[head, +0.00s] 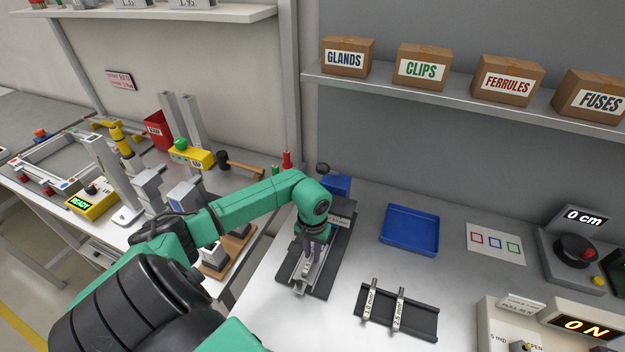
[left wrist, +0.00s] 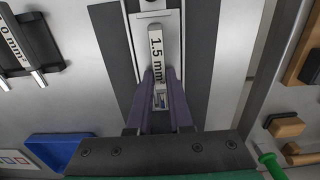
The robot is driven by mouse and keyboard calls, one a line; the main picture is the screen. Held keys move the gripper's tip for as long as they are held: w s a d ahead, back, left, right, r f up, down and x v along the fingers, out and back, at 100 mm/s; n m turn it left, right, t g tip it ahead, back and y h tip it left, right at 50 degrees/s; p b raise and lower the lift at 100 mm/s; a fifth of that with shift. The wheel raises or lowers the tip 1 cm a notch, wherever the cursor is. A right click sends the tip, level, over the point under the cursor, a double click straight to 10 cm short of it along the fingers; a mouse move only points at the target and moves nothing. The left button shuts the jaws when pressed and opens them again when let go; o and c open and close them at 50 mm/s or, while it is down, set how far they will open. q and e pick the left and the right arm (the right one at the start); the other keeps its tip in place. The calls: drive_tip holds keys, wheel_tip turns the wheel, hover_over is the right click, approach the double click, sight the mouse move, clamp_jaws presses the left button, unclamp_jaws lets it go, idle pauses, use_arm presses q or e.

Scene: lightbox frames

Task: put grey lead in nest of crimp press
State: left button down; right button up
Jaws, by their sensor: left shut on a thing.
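The crimp press (head: 335,245) is a long dark base with a pale metal channel, its nest (left wrist: 175,62), and a blue block at its far end. My left gripper (head: 306,258) points down over the near part of the press. In the left wrist view its purple-grey fingers (left wrist: 161,88) are shut on a grey lead (left wrist: 157,28) with a white "1.5 mm²" label. The lead lies lengthwise along the channel, lined up with it. I cannot tell whether it touches the channel floor. The fingers hide part of the lead. My right gripper is not in view.
A dark rack (head: 420,318) with two labelled leads lies right of the press. A blue tray (head: 409,230) and a card with coloured squares (head: 495,243) are behind it. Table between press and tray is clear.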

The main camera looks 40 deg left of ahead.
sight(312, 255)
use_arm(q)
drive_tip(key=shift+f, duration=0.1)
drive_tip(key=c, duration=0.8)
unclamp_jaws()
drive_tip(key=shift+c, duration=0.2)
drive_tip(key=shift+r, duration=0.35)
wheel_tip(312, 255, up, 12)
drive_tip(key=b, duration=0.4)
drive_tip(key=shift+f, duration=0.15)
